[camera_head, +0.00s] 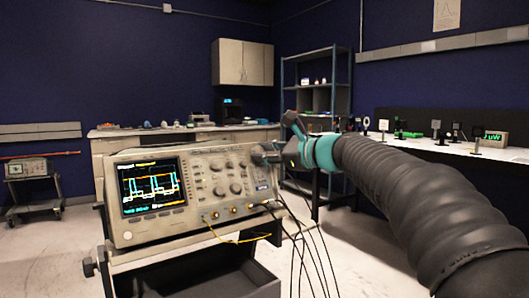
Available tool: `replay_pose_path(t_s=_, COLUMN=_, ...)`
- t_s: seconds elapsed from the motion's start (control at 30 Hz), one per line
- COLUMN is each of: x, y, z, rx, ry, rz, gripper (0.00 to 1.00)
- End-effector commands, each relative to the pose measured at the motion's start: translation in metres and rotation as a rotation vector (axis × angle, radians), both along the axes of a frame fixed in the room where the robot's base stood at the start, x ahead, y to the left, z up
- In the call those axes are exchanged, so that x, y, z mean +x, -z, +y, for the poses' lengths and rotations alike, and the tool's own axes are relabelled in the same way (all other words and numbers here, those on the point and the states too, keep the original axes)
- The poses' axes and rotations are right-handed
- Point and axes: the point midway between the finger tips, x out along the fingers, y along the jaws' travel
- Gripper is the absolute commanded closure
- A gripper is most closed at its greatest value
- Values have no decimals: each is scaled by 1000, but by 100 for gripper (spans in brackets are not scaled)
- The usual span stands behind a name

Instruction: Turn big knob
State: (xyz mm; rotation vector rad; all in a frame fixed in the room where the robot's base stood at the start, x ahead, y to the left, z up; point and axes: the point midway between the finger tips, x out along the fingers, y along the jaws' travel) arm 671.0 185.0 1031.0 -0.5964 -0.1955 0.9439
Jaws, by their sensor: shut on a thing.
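An oscilloscope (150,232) with a lit screen (153,186) stands on a cart in the front left. Its front panel carries several knobs, among them a larger one (235,188) right of the middle. My gripper (262,158) reaches in from the right and is at the panel's upper right corner. It is shut on a knob there, which the fingers mostly hide. I cannot tell the knob's size or how far it is turned.
Yellow and black cables (238,240) hang from the oscilloscope's lower front, below my gripper. The cart's open drawer (215,285) is underneath. A white bench (470,152) with optics stands at the right, and a shelf (315,80) stands behind. Open floor lies between.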

Motion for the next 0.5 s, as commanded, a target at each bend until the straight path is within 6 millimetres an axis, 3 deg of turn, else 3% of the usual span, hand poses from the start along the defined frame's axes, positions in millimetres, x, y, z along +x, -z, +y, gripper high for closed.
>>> replay_pose_path(t_s=0.5, x=1, y=0, z=-1, rx=-34, ry=-16, rz=-26, gripper=100)
